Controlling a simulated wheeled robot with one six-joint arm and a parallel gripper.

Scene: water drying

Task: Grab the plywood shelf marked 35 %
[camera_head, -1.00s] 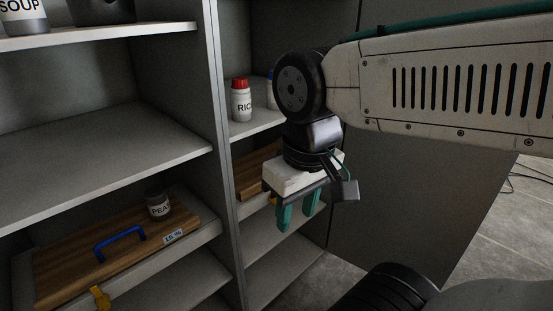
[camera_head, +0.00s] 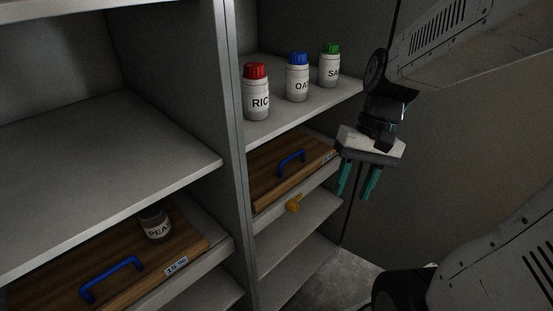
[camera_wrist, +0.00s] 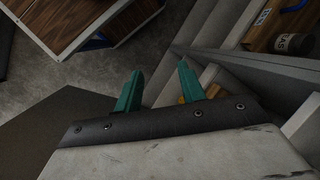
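A brown wooden shelf board (camera_head: 280,172) with a blue handle lies in the right bay of the cabinet, below the jars. A label at its right front corner is mostly hidden by my gripper, and I cannot read it. Another wooden board (camera_head: 195,225), marked 15 %, lies in the left bay with a blue handle and a PEAS jar on it. My gripper (camera_head: 356,196) hangs fingers down, just right of the right-bay board, apart from the handle. In the wrist view my gripper (camera_wrist: 158,70) has its teal fingers apart with nothing between them.
Jars of rice (camera_head: 256,92), oats (camera_head: 297,78) and a third, green-capped jar (camera_head: 329,66) stand above the right-bay board. The cabinet divider (camera_head: 236,150) separates the bays. In the wrist view a wood-panelled object (camera_wrist: 75,15) stands at upper left.

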